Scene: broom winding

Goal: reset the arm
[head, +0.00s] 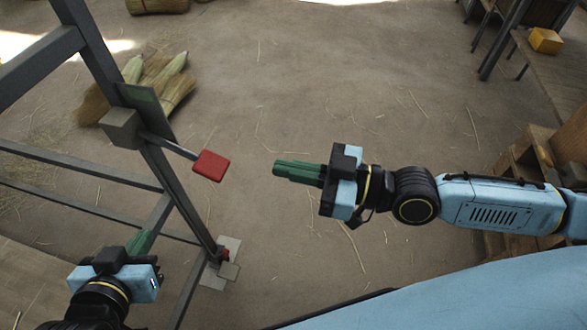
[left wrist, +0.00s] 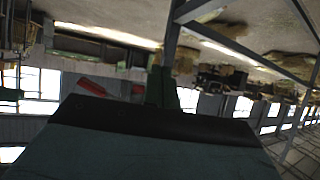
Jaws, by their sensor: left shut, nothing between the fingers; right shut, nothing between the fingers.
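My right gripper (head: 282,170) has green fingers and is shut and empty, held out over the open floor in the head view. Its blue arm comes in from the right. My left gripper (head: 140,242) is at the lower left, shut and empty, close to the metal frame (head: 167,180). A red block (head: 211,165) on a short rod sticks out from a grey box (head: 121,128) on the frame's post, between the two grippers. In the left wrist view the green fingers (left wrist: 163,88) show at the centre, with a red part (left wrist: 92,86) to their left.
Straw brooms (head: 160,80) lie on the floor behind the frame. A yellow box (head: 545,40) sits on a table (head: 560,75) at the upper right. Wooden pallets (head: 530,165) stand at the right, near my right arm. The middle floor is clear apart from loose straw.

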